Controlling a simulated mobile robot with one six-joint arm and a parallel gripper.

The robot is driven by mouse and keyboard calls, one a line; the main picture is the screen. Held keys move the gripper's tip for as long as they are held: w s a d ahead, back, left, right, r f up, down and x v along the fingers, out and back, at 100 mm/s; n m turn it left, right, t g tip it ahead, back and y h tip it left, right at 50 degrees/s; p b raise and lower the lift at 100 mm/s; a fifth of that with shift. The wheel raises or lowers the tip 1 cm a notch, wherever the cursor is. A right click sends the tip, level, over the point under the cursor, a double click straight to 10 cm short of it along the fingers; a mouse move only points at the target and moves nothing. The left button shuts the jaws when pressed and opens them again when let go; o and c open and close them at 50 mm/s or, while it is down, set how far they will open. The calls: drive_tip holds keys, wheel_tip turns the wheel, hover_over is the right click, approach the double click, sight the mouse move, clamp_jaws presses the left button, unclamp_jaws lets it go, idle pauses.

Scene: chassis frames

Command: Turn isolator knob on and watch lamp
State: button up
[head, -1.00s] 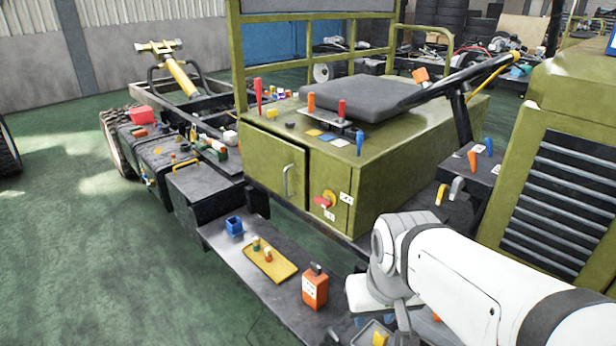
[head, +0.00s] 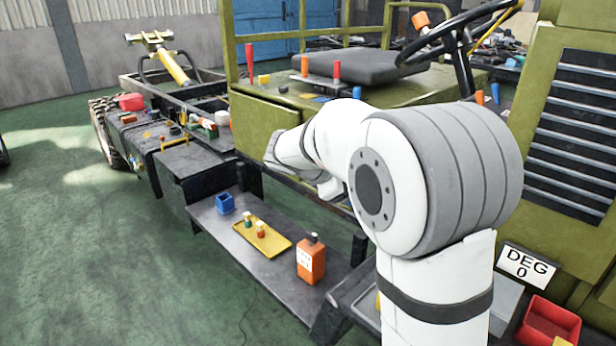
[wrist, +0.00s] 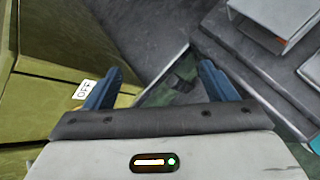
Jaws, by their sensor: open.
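My gripper (wrist: 160,70) is open, with its two blue fingers apart and nothing between them in the wrist view. An olive cabinet face (wrist: 45,110) fills the left side of that view, with a small white label (wrist: 84,89), upside down, apparently reading OFF, beside the left finger. In the head view my white arm covers most of the front of the olive cabinet (head: 262,118). The red isolator knob is hidden there now and does not show in the wrist view. I cannot make out the lamp in either view.
Below the cabinet, a dark step (head: 215,222) holds a blue box (head: 225,203), a yellow tray (head: 258,240) and an orange bottle (head: 311,262). A red bin (head: 548,324) stands at the lower right. Green floor (head: 90,260) is open at the left.

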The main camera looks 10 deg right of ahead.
drive_tip(key=w+a+f+n+t+h+b, duration=0.25)
drive_tip(key=w+a+n, duration=0.25)
drive_tip(key=w, duration=0.4)
drive_tip(key=w+a+f+n+t+h+b, duration=0.2)
drive_tip(key=w+a+f+n+t+b, duration=0.25)
drive_tip(key=w, duration=0.45)
drive_tip(key=shift+g, duration=0.3)
drive_tip(key=x, duration=0.4)
drive_tip(key=b+x, duration=0.1)
drive_tip(key=x, duration=0.1)
drive_tip(key=shift+w+d+r, duration=0.2)
drive_tip(key=shift+w+r, duration=0.15)
drive_tip(key=shift+r, duration=0.05)
